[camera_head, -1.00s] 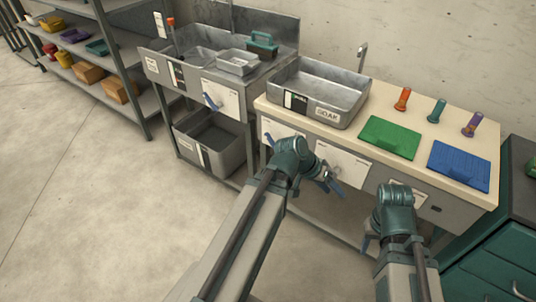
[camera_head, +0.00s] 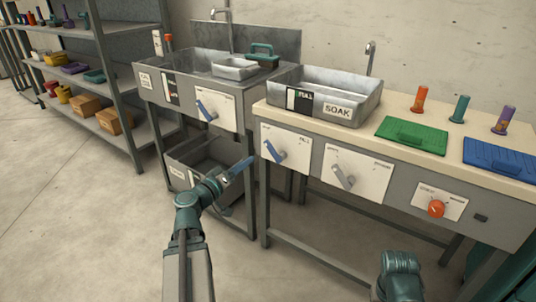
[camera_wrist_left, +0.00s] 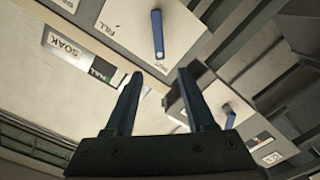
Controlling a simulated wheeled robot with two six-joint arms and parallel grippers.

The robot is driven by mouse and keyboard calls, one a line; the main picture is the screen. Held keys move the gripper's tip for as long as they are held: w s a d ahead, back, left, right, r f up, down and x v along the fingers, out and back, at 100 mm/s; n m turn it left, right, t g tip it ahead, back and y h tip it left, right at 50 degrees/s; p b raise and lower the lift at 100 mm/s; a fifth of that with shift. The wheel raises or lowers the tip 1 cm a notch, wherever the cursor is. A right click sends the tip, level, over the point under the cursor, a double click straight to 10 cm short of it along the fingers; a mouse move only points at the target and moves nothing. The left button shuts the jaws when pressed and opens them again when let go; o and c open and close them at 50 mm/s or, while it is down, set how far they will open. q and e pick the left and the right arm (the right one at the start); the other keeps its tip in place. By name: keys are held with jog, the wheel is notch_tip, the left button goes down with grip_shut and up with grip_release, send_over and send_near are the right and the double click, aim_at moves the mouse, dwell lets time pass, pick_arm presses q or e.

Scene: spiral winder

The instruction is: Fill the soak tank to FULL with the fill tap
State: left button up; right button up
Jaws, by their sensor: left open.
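The soak tank (camera_head: 352,84) is a grey metal basin with a SOAK label, set on the counter. A gauge (camera_head: 300,101) marked FULL is on its front; its level is too small to read. Below it, the fill tap (camera_head: 273,151) is a blue lever on a white panel, tilted in the head view. It shows in the left wrist view (camera_wrist_left: 157,34) beside the word FILL, ahead of my fingers. My right gripper is out of view.
A grey lever (camera_head: 344,176) and an orange knob (camera_head: 436,208) sit further right on the counter front. Another sink (camera_head: 190,62) with its own blue lever (camera_head: 207,111) stands at the left, above a lower bin (camera_head: 185,180). Floor in front is clear.

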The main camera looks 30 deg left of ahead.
aim_at(267, 146)
pick_arm(q)
jog(key=w, duration=0.9)
jog(key=w+d, duration=0.1)
jog(key=w, duration=0.3)
jog(key=shift+w, duration=0.4)
grip_shut()
dwell(0.9)
